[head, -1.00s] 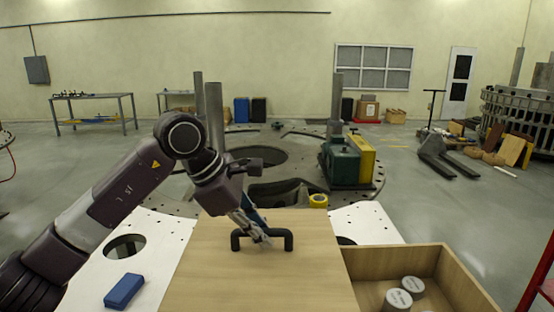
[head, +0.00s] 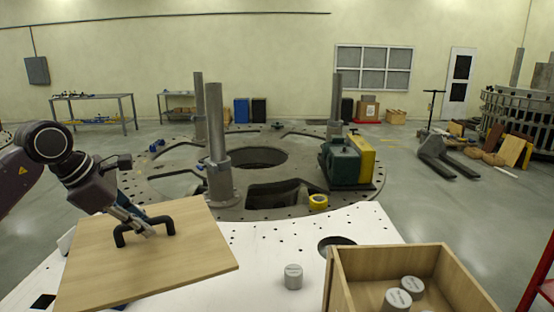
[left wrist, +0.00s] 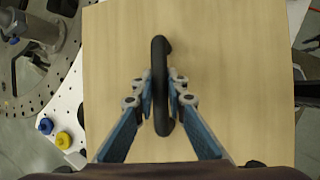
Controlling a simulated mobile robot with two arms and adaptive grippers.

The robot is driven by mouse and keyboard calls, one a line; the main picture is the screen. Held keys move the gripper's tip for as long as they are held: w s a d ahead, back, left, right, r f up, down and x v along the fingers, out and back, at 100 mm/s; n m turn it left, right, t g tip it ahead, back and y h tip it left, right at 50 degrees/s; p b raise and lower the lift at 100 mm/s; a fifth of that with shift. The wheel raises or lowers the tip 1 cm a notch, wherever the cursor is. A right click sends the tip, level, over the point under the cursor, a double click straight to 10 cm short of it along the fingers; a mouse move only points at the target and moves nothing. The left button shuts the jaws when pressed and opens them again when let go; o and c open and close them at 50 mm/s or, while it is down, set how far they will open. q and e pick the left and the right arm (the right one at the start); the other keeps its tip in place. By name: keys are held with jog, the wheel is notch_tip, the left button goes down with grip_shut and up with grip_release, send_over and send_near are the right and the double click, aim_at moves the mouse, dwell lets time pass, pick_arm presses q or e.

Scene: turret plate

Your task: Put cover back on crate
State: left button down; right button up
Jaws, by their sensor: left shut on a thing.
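The cover (head: 195,255), a flat light-wood board with a black arched handle (head: 145,227), is at the left of the head view. My left gripper (head: 146,232) is shut on the handle; the left wrist view shows its fingers (left wrist: 161,97) on both sides of the bar. The cover looks turned and tilted, and seems held above the white table. The wooden crate (head: 390,261) stands open at the lower right, apart from the cover. Two grey cans (head: 398,300) are inside it. My right gripper is not in view.
Another grey can (head: 293,277) stands on the white table (head: 270,245) between cover and crate. A round hole is behind the crate. Farther back are a grey post (head: 217,150), a yellow ring (head: 318,202) and a green and yellow machine (head: 346,162).

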aim_at(129, 240)
pick_arm(q)
jog(key=a, duration=0.4)
jog(key=shift+s+r+n+t, duration=0.2)
jog(key=shift+n+t, duration=0.1)
jog(key=shift+n, duration=0.1)
jog(key=shift+s+d+f+m, duration=0.5)
jog(key=shift+d+f+m, duration=0.25)
jog(key=shift+d, duration=0.1)
jog(key=s+d+f+m+g, duration=0.55)
jog(key=s+f+m, duration=0.25)
jog(key=s+m, duration=0.35)
jog(key=s+d+f+m+g, duration=0.5)
jog(key=s+d+f+m, duration=0.25)
jog(key=s+m, duration=0.35)
jog(key=shift+n, duration=0.7)
jog(key=f+b, duration=0.6)
jog(key=f, duration=0.1)
jog(key=s+f+b, duration=0.1)
jog(key=f+b, duration=0.2)
jog(key=b, duration=0.1)
jog(key=shift+s+a+f, duration=0.1)
jog(key=shift+a+f, duration=0.05)
jog(key=shift+a, duration=0.05)
jog(key=shift+s+d, duration=0.1)
